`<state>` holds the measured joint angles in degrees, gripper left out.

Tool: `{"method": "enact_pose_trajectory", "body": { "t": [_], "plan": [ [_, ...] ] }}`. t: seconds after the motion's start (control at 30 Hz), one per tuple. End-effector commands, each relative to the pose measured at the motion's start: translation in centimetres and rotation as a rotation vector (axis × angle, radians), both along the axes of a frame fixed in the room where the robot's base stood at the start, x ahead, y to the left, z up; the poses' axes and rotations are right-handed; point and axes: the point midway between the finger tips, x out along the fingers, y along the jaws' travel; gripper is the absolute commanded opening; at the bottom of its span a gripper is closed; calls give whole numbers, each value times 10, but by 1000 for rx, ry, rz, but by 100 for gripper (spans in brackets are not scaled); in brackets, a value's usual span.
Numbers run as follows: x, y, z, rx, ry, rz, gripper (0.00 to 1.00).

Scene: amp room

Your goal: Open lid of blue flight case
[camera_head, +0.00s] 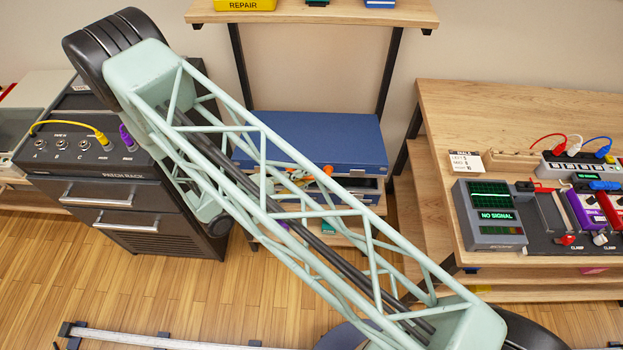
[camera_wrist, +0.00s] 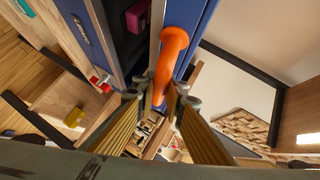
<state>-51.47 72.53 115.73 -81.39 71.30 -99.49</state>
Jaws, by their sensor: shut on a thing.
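The blue flight case (camera_head: 345,140) sits on a shelf at the back middle in the head view, partly hidden by my arm. A dark gap (camera_head: 352,184) shows below its blue lid. An orange handle (camera_head: 327,170) is at the lid's front edge. In the wrist view the orange handle (camera_wrist: 168,62) stands out beside the blue lid (camera_wrist: 204,20), and a dark recess holds a pink item (camera_wrist: 138,15). My gripper (camera_wrist: 158,100) is shut on the orange handle, its fingers on either side. In the head view my gripper (camera_head: 300,176) is mostly behind my arm.
A dark patch rack (camera_head: 130,215) with cables and drawers stands at the left. A wooden bench (camera_head: 490,110) with pedals and a "NO SIGNAL" unit (camera_head: 490,215) stands at the right. A shelf (camera_head: 320,12) is above the case.

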Motion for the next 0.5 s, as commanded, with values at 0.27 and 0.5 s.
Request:
{"method": "enact_pose_trajectory", "body": {
  "t": [0.27, 0.5],
  "plan": [
    [11, 6, 39, 4, 91, 11, 0],
    [26, 6, 68, 8, 173, 9, 0]
  ]
}}
